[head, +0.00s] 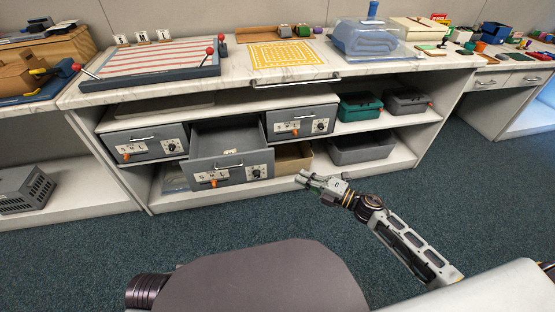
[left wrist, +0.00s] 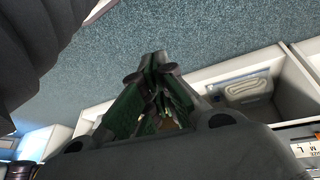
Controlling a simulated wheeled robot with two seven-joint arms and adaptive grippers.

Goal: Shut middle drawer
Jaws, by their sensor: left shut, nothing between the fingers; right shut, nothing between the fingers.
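The middle drawer (head: 229,165) is grey and stands pulled out from the shelf unit, with its front well forward of the drawers on both sides. Its front has a handle, an orange piece, letter tiles and a dark knob. The left drawer (head: 146,143) and the right drawer (head: 300,123) sit back in line with the shelf. My right gripper (head: 303,180) is shut and empty, to the right of the middle drawer's front and apart from it. My left gripper (left wrist: 157,62) shows only in the left wrist view, shut and empty above the blue-green carpet.
The marble counter (head: 232,78) above carries a striped board, a yellow patterned mat and a clear case with blue cloth. Green (head: 360,106) and grey (head: 408,102) boxes sit on the shelf at right, above a grey bin (head: 361,148). The carpet in front is clear.

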